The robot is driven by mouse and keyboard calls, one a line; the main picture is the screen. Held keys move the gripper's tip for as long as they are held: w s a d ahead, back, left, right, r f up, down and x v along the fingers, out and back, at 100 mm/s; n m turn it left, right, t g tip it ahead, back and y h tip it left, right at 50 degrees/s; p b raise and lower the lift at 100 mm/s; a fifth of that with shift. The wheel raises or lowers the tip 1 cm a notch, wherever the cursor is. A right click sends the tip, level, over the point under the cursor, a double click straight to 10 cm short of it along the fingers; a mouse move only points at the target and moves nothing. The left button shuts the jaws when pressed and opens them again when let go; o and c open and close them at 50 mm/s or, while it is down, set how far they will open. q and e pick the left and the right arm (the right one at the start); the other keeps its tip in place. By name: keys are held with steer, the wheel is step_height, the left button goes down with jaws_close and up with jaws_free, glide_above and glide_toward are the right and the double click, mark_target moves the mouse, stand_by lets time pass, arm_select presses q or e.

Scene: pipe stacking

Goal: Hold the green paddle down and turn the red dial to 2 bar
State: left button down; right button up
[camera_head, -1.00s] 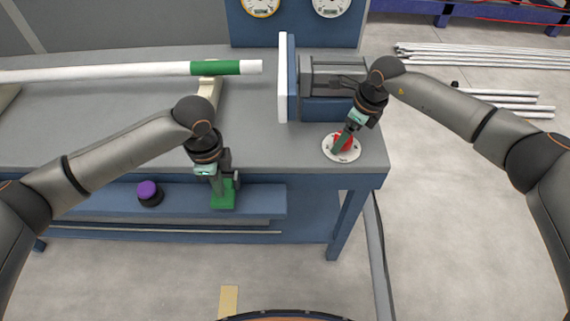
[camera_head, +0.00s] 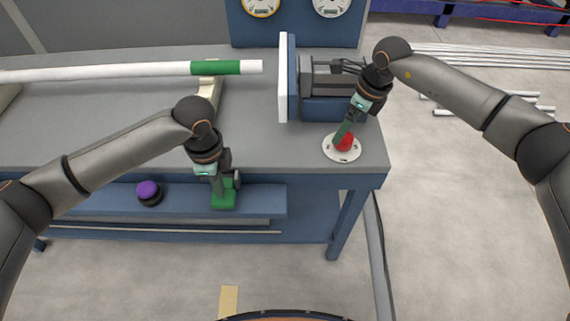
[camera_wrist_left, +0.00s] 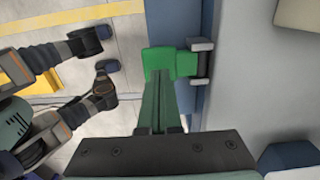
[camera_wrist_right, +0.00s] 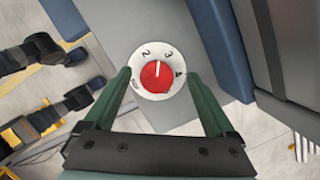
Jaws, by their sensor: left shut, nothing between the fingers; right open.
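The green paddle (camera_head: 223,201) sits at the front edge of the bench's lower rail. My left gripper (camera_head: 220,190) is shut and empty, with its fingertips against or just over the paddle; contact is hard to tell. The paddle (camera_wrist_left: 183,62) shows beyond the shut fingers in the left wrist view. The red dial (camera_head: 345,143) is on a round white plate at the bench's right front corner. In the right wrist view, the white line on the dial (camera_wrist_right: 157,76) points between 2 and 3. My right gripper (camera_wrist_right: 160,68) is open, its fingers apart on both sides of the dial.
A purple-topped knob (camera_head: 148,190) is left of the paddle. A white pipe with a green band (camera_head: 215,68) lies across the bench. An upright white-faced plate (camera_head: 283,80) and grey machine stand behind the dial. Two gauges (camera_head: 330,6) are at the back.

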mark_target(343, 140)
steer(key=m, duration=0.4)
steer(key=shift+t+h, duration=0.3)
steer(key=shift+h, duration=0.1)
steer(key=m+h, duration=0.1)
steer(key=m, duration=0.3)
steer(key=shift+m+t, duration=0.3)
steer(key=m, duration=0.4)
steer(key=shift+h, duration=0.4)
steer(key=m+h, duration=0.1)
steer(key=m, duration=0.3)
steer(key=shift+m, duration=0.3)
steer(key=shift+f, duration=0.2)
steer(key=shift+s+f, duration=0.2)
steer(key=shift+f, duration=1.5)
